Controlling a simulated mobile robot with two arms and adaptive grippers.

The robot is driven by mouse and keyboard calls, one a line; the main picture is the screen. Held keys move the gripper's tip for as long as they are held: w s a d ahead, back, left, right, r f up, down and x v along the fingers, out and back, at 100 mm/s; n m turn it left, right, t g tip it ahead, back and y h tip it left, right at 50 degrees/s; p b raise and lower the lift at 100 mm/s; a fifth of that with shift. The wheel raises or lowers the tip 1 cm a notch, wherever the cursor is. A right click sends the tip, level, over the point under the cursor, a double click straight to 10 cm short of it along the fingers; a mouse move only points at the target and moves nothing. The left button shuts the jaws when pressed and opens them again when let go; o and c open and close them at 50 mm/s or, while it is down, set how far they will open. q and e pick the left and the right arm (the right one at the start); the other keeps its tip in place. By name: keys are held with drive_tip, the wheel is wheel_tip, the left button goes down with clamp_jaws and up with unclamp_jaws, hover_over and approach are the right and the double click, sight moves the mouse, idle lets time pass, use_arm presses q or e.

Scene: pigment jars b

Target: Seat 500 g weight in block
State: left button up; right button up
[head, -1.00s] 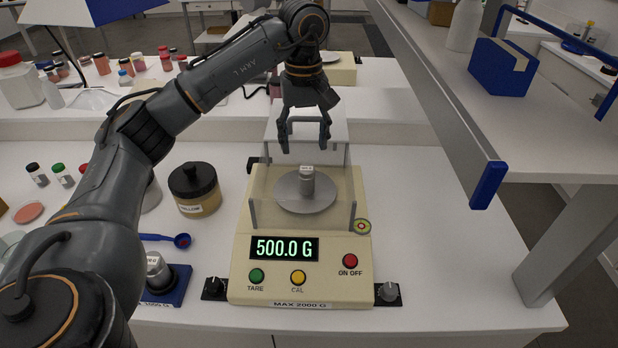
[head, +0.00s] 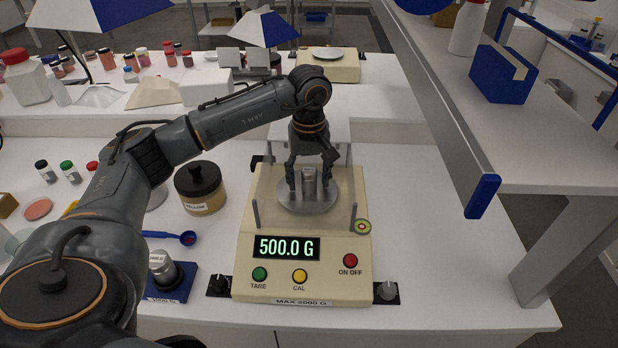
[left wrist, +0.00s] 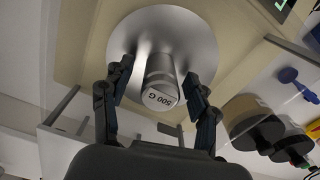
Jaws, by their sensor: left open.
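The 500 g weight (head: 309,182) is a small silver cylinder standing upright on the round metal pan (head: 296,206) of the cream balance, whose display reads 500.0 G. My left gripper (head: 308,184) is open, with its fingers lowered on either side of the weight. In the left wrist view the weight (left wrist: 161,84) stands between the two spread fingers, with gaps showing beside it. The blue block (head: 172,284) sits left of the balance at the front of the bench and holds a larger silver weight (head: 162,268). Its other seats are partly hidden by my arm. My right gripper is not in view.
Clear shield walls and posts surround the pan. A raised shelf (head: 485,180) is at the right. Bench right of the balance is clear.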

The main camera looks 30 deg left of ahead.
use_arm(q)
clamp_jaws()
drive_tip(key=shift+r, duration=0.1)
drive_tip(key=shift+r, duration=0.1)
